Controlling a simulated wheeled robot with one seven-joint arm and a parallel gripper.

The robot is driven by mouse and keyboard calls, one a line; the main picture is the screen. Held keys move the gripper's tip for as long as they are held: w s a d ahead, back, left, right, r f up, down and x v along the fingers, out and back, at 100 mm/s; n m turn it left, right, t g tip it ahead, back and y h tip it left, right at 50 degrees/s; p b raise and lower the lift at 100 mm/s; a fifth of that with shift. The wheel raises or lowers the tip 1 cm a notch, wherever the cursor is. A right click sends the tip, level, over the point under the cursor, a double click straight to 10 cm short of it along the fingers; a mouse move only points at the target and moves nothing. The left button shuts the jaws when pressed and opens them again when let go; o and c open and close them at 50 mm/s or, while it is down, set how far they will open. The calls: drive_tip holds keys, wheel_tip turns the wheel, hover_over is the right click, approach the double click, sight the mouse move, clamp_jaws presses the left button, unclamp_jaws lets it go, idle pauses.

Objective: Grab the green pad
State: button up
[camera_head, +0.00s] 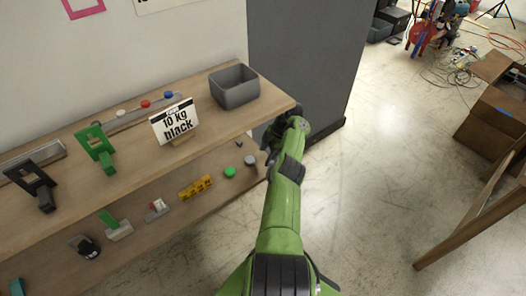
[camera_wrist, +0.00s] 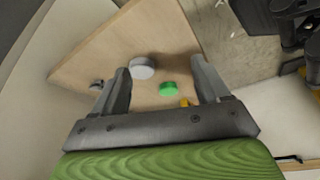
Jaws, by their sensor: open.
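The green pad (camera_head: 230,171) is a small round disc lying on the lower wooden shelf (camera_head: 150,232), near its right end. In the wrist view the green pad (camera_wrist: 168,89) shows ahead of my gripper, between the lines of the two fingers and nearer the right one. My gripper (camera_wrist: 165,82) is open, with nothing between its fingers. In the head view the end of my arm (camera_head: 285,130) is at the right end of the shelves, and its fingers are mostly hidden there.
A grey disc (camera_wrist: 142,68) lies close beside the pad, and a yellow block (camera_head: 195,187) lies on its other side. The upper shelf (camera_head: 215,130) overhangs and carries a grey bin (camera_head: 235,88) and a sign (camera_head: 175,121). The floor (camera_head: 380,170) to the right is open.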

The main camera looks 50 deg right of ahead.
drive_tip(key=p, duration=0.2)
hover_over(231, 170)
drive_tip(key=s+d, duration=0.2)
drive_tip(key=shift+w, duration=0.15)
drive_tip(key=b+x, duration=0.4)
drive_tip(key=x, duration=0.1)
drive_tip(key=shift+f+b, duration=0.1)
drive_tip(key=shift+b, duration=0.3)
drive_tip(key=c, duration=1.1)
drive_tip(key=shift+c, duration=0.2)
